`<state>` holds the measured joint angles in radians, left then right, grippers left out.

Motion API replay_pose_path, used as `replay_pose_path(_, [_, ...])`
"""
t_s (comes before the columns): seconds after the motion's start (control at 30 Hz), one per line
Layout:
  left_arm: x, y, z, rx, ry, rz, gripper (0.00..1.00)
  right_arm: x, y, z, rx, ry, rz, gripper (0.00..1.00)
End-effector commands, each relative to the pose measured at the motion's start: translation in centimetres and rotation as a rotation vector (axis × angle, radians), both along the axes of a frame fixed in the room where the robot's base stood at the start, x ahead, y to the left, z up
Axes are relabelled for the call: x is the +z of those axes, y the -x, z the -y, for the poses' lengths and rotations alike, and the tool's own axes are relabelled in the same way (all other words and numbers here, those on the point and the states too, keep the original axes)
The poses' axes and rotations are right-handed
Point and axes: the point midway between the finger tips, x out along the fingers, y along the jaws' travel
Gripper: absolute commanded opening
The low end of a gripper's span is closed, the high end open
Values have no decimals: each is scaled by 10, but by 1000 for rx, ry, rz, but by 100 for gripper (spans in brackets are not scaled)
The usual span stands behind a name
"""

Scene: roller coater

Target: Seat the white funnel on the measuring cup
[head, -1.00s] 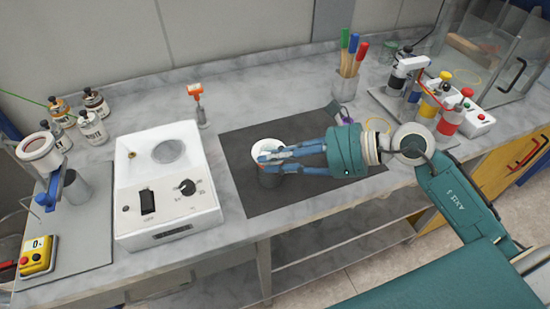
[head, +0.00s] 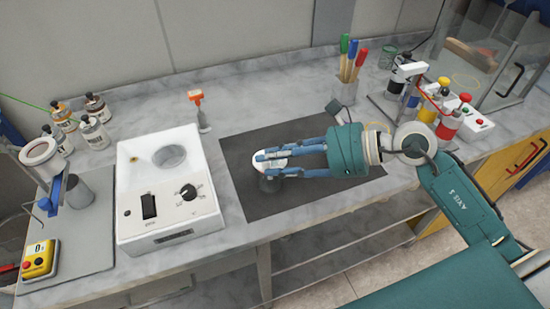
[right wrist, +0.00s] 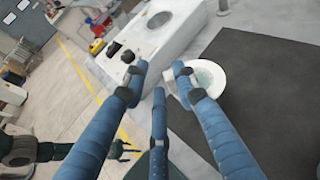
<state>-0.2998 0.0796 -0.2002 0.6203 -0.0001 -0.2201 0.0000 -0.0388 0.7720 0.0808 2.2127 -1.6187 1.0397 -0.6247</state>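The white funnel (head: 273,162) is at the fingertips of my right gripper (head: 258,163) in the head view, partly covered by the blue fingers. A small clear measuring cup (head: 270,184) shows just below it, over the dark mat. In the right wrist view, a white round rim with a greenish middle (right wrist: 213,78) lies just right of the right finger, overlapped by its tip. The fingers of my right gripper (right wrist: 159,76) are apart there. I cannot tell whether they press on the funnel, or whether funnel and cup touch.
A white machine (head: 150,222) with a round well stands left of the dark mat (head: 300,198). An orange-topped tool (head: 198,105) stands behind. A holder with coloured handles (head: 346,88) and several bottles (head: 440,112) are at right. The mat's front part is clear.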

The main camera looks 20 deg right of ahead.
Motion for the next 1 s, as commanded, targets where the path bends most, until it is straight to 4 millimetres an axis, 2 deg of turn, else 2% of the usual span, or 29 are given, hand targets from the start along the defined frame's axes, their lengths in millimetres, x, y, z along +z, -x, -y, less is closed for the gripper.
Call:
replay_pose_path(0.33, [0, 2, -2, 0, -1, -2, 81, 0, 0, 1, 0, 1, -1, 39])
replay_pose_path(0.47, [0, 1, -1, 0, -1, -2, 81, 3, 5, 9, -2, 3, -1, 39])
replay_pose_path(1.0, [0, 0, 0, 0, 0, 0, 81, 40, 49, 80, -3, 0, -1, 39])
